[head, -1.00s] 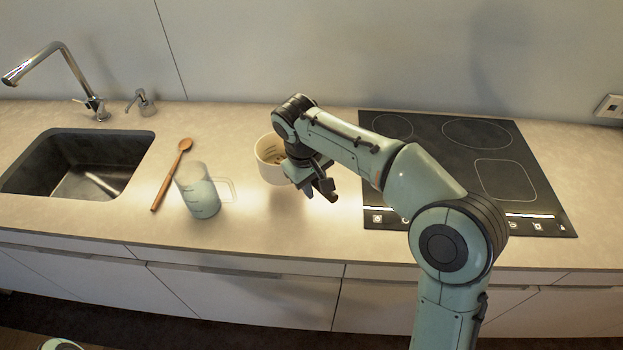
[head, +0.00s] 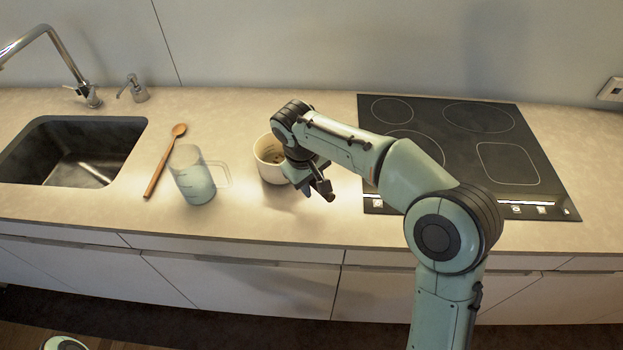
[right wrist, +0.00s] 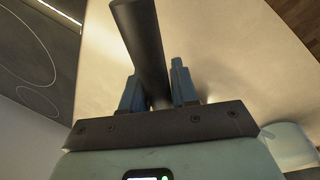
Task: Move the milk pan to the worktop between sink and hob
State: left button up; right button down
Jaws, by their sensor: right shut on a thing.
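The milk pan (head: 268,168) is a cream, round pan on or just above the worktop (head: 240,215) between the sink (head: 125,133) and the hob (head: 455,150). I cannot tell whether its base touches. My right gripper (head: 322,188) is at the pan's right front side, shut on its handle. In the right wrist view the dark handle (right wrist: 146,45) stands between the two blue fingers. My arm hides part of the pan's right side. My left gripper is not in view.
A clear measuring jug (head: 195,182) stands left of the pan. A wooden spoon (head: 163,163) lies between jug and sink. A tap (head: 65,55) and a soap dispenser (head: 136,90) stand behind the sink. Worktop behind the pan and in front of it is clear.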

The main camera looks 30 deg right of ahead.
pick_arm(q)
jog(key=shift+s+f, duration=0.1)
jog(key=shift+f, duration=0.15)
pick_arm(e)
jog(key=shift+f, duration=0.45)
dwell(0.3)
jog(key=c, duration=0.8)
grip_release()
pick_arm(q)
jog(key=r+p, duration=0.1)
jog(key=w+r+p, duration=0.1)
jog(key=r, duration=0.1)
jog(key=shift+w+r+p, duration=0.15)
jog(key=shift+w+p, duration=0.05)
jog(key=shift+p, duration=0.15)
pick_arm(e)
jog(key=a+r, duration=0.1)
jog(key=r, duration=0.7)
jog(key=a+r, duration=0.1)
jog(key=r, duration=0.4)
jog(key=shift+s+a, duration=0.25)
jog(key=shift+a, duration=0.05)
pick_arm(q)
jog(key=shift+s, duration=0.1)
